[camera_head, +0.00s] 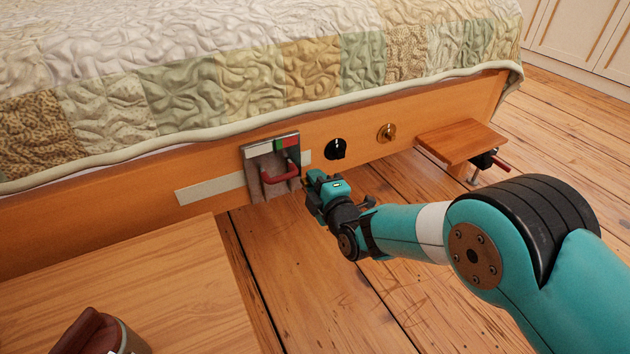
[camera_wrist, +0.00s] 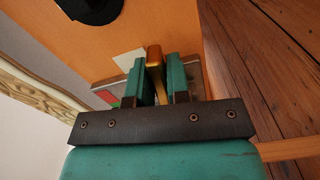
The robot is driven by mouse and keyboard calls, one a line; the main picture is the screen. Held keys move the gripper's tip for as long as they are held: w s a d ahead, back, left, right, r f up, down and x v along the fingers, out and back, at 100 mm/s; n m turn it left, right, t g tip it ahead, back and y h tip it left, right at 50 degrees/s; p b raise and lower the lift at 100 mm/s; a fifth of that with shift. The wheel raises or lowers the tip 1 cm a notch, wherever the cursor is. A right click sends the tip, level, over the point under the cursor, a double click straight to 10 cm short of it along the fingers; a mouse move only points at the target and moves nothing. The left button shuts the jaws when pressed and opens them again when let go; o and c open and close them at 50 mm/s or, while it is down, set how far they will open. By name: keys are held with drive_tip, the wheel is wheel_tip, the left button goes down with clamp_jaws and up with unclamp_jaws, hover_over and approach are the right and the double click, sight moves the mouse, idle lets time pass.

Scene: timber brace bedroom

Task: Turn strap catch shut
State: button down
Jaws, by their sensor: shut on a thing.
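The strap catch is a grey metal plate (camera_head: 256,160) on the wooden bed rail, with a bent dark red handle (camera_head: 280,177) and a red and green marker (camera_head: 287,144) at its top. A pale strip (camera_head: 210,190) runs behind it along the rail. My gripper (camera_head: 313,182) is at the plate's right side, close to the handle. In the wrist view, my gripper's teal fingers (camera_wrist: 156,82) are shut on a brass-coloured bar (camera_wrist: 155,58), with the plate (camera_wrist: 105,88) behind them. I cannot tell how this bar joins the red handle, since the gripper hides the contact in the head view.
A black knob (camera_head: 335,149) and a brass knob (camera_head: 386,132) are on the rail to the right. A small wooden shelf (camera_head: 460,140) juts out beyond them. A wooden top (camera_head: 150,290) fills the lower left. The quilt (camera_head: 250,80) hangs above.

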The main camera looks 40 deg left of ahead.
drive_tip(key=m+p, duration=0.1)
drive_tip(key=m, duration=0.2)
drive_tip(key=shift+m, duration=0.3)
drive_tip(key=m+p, duration=0.2)
drive_tip(key=m, duration=0.2)
drive_tip(key=shift+s+a, duration=0.1)
drive_tip(key=m+p, duration=0.1)
drive_tip(key=m, duration=0.3)
drive_tip(key=shift+m, duration=2)
drive_tip(key=shift+r, duration=0.1)
drive_tip(key=c, duration=1.2)
unclamp_jaws()
drive_tip(key=shift+o, duration=0.2)
